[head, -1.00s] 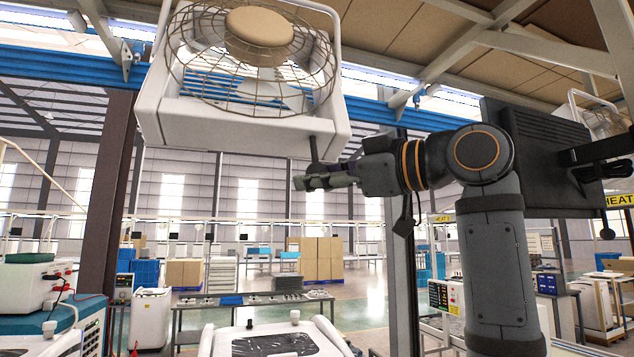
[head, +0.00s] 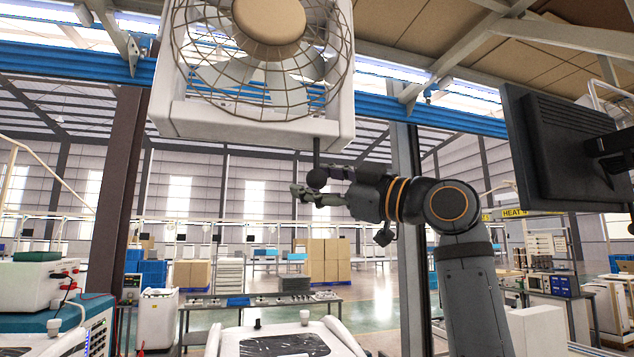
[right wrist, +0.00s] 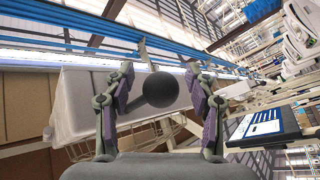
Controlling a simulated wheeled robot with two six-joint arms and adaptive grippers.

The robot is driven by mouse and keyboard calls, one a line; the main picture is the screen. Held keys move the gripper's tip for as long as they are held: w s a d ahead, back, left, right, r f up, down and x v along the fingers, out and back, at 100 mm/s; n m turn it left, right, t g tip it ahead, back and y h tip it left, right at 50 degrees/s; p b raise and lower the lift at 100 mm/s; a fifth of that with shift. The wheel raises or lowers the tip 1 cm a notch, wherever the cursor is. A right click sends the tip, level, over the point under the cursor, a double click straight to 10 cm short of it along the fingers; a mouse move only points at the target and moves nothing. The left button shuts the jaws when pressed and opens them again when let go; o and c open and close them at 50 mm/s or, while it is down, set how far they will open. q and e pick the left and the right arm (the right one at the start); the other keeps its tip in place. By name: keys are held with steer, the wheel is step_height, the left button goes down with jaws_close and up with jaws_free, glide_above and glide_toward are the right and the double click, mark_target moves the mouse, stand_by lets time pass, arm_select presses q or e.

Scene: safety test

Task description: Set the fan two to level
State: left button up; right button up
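A white fan (head: 175,118) with a round wire cage and a tan hub (head: 270,20) hangs at the top of the head view. A thin dark rod runs down from its underside to a dark ball knob (head: 317,178). My right gripper (head: 308,192) is at this knob, below the fan. In the right wrist view the knob (right wrist: 160,90) lies between the two spread fingers of my right gripper (right wrist: 160,85), with a visible gap on each side. The fan's white housing (right wrist: 75,105) shows behind them. My left gripper is not in view.
A blue beam (head: 450,120) crosses behind the fan. A dark monitor (head: 560,150) stands to the right of my right arm. A teal and white machine (head: 50,310) is at lower left. Cardboard boxes (head: 325,260) and a long table (head: 260,305) are farther back.

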steer(key=shift+w, duration=0.1)
steer(key=shift+d, duration=0.15)
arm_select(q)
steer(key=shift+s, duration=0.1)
arm_select(e)
steer(key=v, duration=1.2)
